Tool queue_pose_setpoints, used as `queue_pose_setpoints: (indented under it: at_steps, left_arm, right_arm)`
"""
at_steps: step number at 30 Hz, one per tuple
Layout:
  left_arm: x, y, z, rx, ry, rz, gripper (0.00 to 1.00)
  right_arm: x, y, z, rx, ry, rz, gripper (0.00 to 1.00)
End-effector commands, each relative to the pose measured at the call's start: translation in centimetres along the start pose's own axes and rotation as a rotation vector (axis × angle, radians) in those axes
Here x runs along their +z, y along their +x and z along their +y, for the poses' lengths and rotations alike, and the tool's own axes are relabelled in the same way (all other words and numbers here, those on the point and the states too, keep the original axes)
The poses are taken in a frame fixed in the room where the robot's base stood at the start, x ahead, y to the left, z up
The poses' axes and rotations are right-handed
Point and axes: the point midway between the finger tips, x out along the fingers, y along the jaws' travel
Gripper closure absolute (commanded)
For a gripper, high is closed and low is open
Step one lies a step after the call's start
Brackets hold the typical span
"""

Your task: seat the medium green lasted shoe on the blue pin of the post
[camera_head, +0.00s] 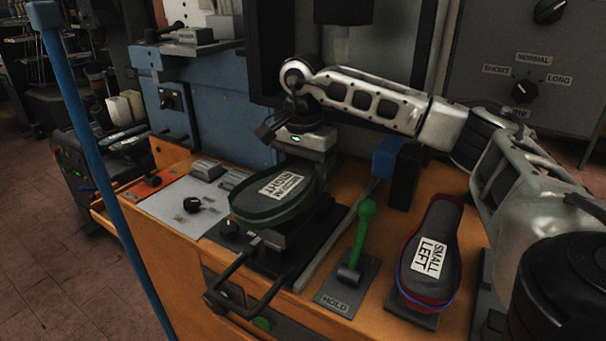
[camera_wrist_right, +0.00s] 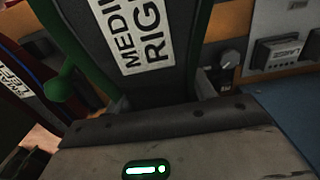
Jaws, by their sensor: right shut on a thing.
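The green lasted shoe (camera_head: 262,210), with a dark grey top and a label reading "MEDIUM RIGHT", is at the middle of the bench in the head view. It also shows large in the right wrist view (camera_wrist_right: 108,18). My right gripper (camera_head: 303,150) is shut on its far end, with the gripper body above and behind the shoe. The shoe is over a dark fixture (camera_head: 305,240) on the bench. The blue pin and the post's top are hidden, so I cannot tell whether the shoe touches them. My left gripper is not in view.
A shoe labelled "SMALL LEFT" (camera_head: 440,225) stands at the right. A green lever (camera_head: 362,228) rises from a "HOLD" plate (camera_head: 345,292). A black bar handle (camera_head: 235,272) juts out in front. A control panel (camera_head: 170,207) lies left; a blue pole (camera_head: 95,150) crosses the left side.

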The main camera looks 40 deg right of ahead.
Motion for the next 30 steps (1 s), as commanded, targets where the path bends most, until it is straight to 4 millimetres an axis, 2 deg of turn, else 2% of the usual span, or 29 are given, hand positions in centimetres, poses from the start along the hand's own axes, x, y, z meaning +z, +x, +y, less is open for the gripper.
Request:
queue_pose_setpoints:
  at_steps: [14, 30]
  left_arm:
    - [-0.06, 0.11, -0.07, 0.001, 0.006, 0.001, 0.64]
    - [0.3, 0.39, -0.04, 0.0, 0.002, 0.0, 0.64]
  right_arm:
    - [0.01, -0.17, -0.08, -0.004, 0.0, 0.0, 0.77]
    - [0.02, 0.54, -0.07, -0.004, 0.0, 0.0, 0.77]
